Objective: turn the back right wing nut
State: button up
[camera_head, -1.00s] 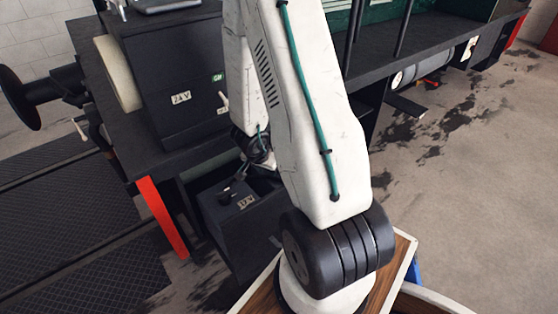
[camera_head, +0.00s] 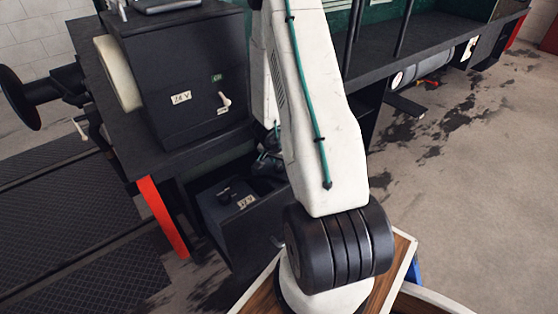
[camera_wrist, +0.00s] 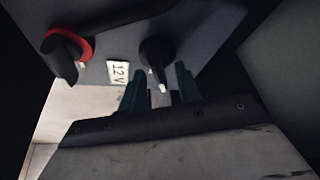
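In the wrist view, a black wing nut (camera_wrist: 155,52) with a pale tip stands on a grey box face, right of a "12V" label (camera_wrist: 119,71). My gripper (camera_wrist: 160,88) has two teal fingers, apart, with the lower end of this nut showing between them. I cannot tell whether they touch it. A second black wing nut (camera_wrist: 64,62) with a red ring sits to the left. In the head view, the dark box (camera_head: 235,225) with a label stands low under the tram's frame; my gripper is mostly hidden behind my arm.
A larger dark box (camera_head: 190,65) with a small lever (camera_head: 224,99) stands above on the tram's ledge. A red post (camera_head: 163,215) is left of the low box. A dark cable or bar (camera_wrist: 110,18) crosses the box face. Open floor lies to the right.

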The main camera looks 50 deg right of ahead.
grip_shut()
jog(key=shift+m+g, duration=0.3)
jog(key=shift+m, duration=0.4)
grip_release()
jog(key=shift+r, duration=0.15)
